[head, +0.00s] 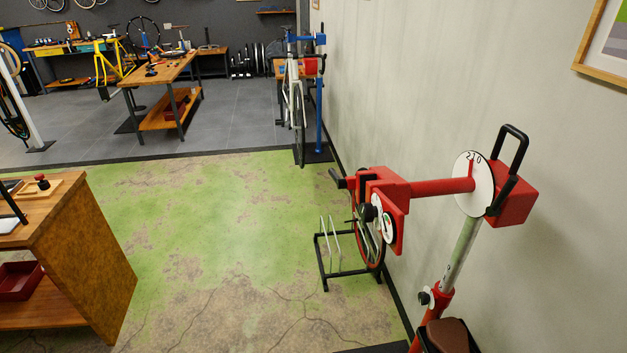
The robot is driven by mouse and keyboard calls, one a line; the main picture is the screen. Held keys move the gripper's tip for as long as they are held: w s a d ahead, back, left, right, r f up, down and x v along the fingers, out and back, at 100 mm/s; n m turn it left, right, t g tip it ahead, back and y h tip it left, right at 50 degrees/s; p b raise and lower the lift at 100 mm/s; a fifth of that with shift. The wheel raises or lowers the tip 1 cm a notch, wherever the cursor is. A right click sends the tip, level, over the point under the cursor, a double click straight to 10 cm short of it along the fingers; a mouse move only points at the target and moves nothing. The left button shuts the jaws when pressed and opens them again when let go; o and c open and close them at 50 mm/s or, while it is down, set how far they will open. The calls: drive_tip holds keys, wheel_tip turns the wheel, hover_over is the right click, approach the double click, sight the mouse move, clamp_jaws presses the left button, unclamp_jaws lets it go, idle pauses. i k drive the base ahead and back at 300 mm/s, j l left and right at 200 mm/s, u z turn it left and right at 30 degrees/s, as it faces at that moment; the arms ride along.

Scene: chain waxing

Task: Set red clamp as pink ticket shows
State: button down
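The red clamp (388,205) is on a repair stand at the right, close to the wall. Its red jaw block points left and has a black lever (338,178) and a small round dial with coloured marks, too small to read. A red tube (442,187) joins it to a white disc (468,190) with printed digits, seemingly 210. Behind the disc is a red block (514,200) with a black looped handle (513,150). No pink ticket can be made out. My gripper is not in view.
A wooden bench (80,235) stands at the left. A black floor rack (328,268) with a wheel (368,245) is behind the clamp. Worn green floor (220,230) between them is clear. A bicycle on a blue stand (319,110) and a worktable (165,70) are farther back.

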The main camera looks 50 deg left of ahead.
sight(391, 193)
drive_tip(key=k+u, duration=0.1)
drive_tip(key=u, duration=1.35)
drive_tip(key=j+z, duration=0.25)
drive_tip(key=z, duration=0.15)
drive_tip(key=j+z, duration=0.35)
drive_tip(key=k+j+z, duration=0.1)
drive_tip(key=z, duration=0.3)
drive_tip(key=k+j+z, duration=0.1)
drive_tip(key=j+z, duration=0.25)
drive_tip(key=l, duration=0.1)
